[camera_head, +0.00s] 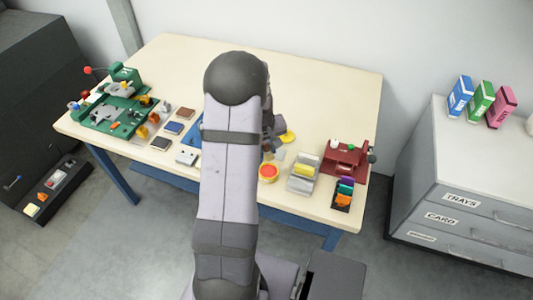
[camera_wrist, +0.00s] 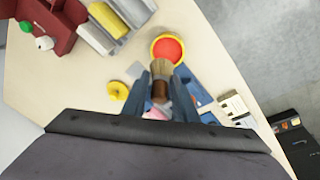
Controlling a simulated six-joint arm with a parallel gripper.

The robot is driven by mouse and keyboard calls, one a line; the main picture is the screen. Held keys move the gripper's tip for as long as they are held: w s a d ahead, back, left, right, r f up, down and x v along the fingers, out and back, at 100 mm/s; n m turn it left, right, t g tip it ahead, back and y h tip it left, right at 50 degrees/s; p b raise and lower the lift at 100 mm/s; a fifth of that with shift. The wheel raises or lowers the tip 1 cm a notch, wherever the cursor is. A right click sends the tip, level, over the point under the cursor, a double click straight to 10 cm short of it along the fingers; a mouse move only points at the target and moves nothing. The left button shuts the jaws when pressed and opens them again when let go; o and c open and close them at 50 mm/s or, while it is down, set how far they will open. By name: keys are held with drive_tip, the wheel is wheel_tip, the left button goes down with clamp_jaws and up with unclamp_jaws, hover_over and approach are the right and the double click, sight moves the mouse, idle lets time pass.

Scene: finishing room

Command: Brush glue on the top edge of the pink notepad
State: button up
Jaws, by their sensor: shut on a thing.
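My gripper (camera_wrist: 162,78) is shut on a brush with tan bristles (camera_wrist: 161,67) and a brown handle, seen between the two fingers in the wrist view. A pink patch (camera_wrist: 155,114), which looks like part of the pink notepad, shows beside and behind the fingers. Most of it is hidden by the gripper, and its top edge cannot be made out. A round yellow pot with a red inside (camera_wrist: 168,50) stands just beyond the bristles; it also shows in the head view (camera_head: 268,172). Whether the bristles touch anything cannot be told.
A yellow ring-shaped thing (camera_wrist: 118,90) lies left of the brush in the wrist view. A grey rack (camera_head: 303,172) and a red device (camera_head: 345,158) stand at the table's right. A green machine (camera_head: 118,110) stands at the left. The table's (camera_head: 330,75) back is clear.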

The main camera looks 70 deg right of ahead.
sight(266, 151)
drive_tip(key=shift+f, duration=0.15)
drive_tip(key=shift+a+b+x, duration=0.2)
drive_tip(key=shift+b+x, duration=0.6)
drive_tip(key=shift+x, duration=0.15)
drive_tip(key=shift+a+b+x, duration=0.2)
drive_tip(key=shift+b+x, duration=0.6)
drive_tip(key=shift+x, duration=0.1)
drive_tip(key=shift+a+b+x, duration=0.2)
drive_tip(key=shift+b+x, duration=0.6)
drive_tip(key=shift+x, duration=0.15)
drive_tip(key=shift+a+f+b, duration=0.1)
drive_tip(key=shift+f+b, duration=0.3)
drive_tip(key=shift+f, duration=0.3)
drive_tip(key=shift+s+a+f, duration=0.1)
drive_tip(key=shift+a+f, duration=0.25)
idle(1.8)
drive_tip(key=shift+r, duration=0.15)
drive_tip(key=r+p, duration=0.2)
drive_tip(key=r, duration=0.1)
drive_tip(key=r+p, duration=0.1)
drive_tip(key=shift+d+r+p, duration=0.25)
drive_tip(key=shift+d+p, duration=0.1)
drive_tip(key=shift+d+p+v, duration=0.15)
drive_tip(key=shift+p+v, duration=0.35)
drive_tip(key=shift+v, duration=0.15)
drive_tip(key=shift+d+p+v, duration=0.15)
drive_tip(key=shift+p+v, duration=0.35)
drive_tip(key=shift+v, duration=0.15)
